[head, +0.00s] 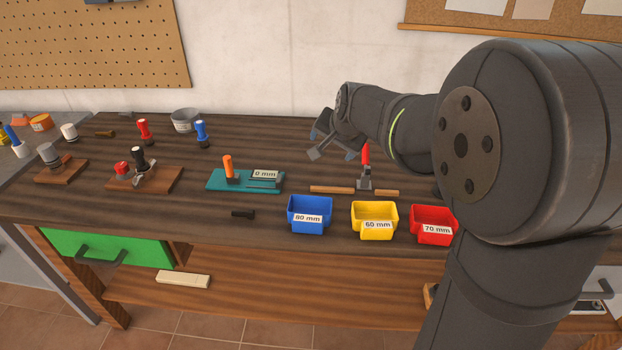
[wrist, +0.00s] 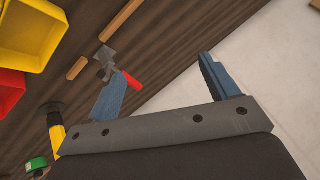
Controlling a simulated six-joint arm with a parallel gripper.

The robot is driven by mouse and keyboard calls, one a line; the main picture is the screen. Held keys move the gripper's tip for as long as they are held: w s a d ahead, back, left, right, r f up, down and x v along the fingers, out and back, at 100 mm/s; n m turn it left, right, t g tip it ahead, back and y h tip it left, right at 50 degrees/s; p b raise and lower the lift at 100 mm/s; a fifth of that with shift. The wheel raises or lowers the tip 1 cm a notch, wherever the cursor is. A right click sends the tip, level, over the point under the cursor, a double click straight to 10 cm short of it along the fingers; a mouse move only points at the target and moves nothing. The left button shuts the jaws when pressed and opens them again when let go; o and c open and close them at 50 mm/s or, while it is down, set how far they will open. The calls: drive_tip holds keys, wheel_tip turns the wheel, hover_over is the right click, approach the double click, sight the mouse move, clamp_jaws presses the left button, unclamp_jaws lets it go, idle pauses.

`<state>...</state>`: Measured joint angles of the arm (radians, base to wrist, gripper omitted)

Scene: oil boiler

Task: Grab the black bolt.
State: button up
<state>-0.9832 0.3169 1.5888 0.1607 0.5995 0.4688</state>
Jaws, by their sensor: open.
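A small dark cylinder (head: 242,213), which looks like the black bolt, lies on the workbench near its front edge, left of the blue bin. It is too small to make out any thread. It does not show in the wrist view. My gripper (head: 332,154) is open over the back of the bench, right of the bolt and well away from it. In the wrist view my gripper (wrist: 163,70) has both blue fingers apart, with nothing held between them.
Blue (head: 309,215), yellow (head: 375,220) and red (head: 433,224) bins line the front edge. A red-handled clamp (head: 365,168) stands behind them near my gripper. A teal board (head: 216,183) with an orange handle lies behind the bolt. Wooden fixtures stand at left.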

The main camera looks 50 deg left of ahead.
drive_tip(key=s+a+n+g+h, duration=0.3)
drive_tip(key=s+a, duration=0.6)
drive_tip(key=s, duration=0.1)
drive_tip(key=n+h, duration=0.1)
drive_tip(key=h, duration=0.3)
hover_over(242, 212)
drive_tip(key=w, duration=0.1)
drive_tip(key=f, duration=1.1)
drive_tip(key=shift+a+f, duration=0.3)
drive_tip(key=shift+f, duration=0.05)
drive_tip(key=shift+s+d+f, duration=0.1)
drive_tip(key=shift+s+f, duration=0.05)
drive_tip(key=shift+f, duration=0.75)
drive_tip(key=shift+s+d+f, duration=0.1)
drive_tip(key=shift+s+f, duration=0.05)
drive_tip(key=shift+f, duration=0.7)
drive_tip(key=shift+s+d+f, duration=0.1)
drive_tip(key=shift+s+f, duration=0.05)
drive_tip(key=shift+f, duration=0.75)
drive_tip(key=shift+c, duration=0.4)
drive_tip(key=c, duration=1)
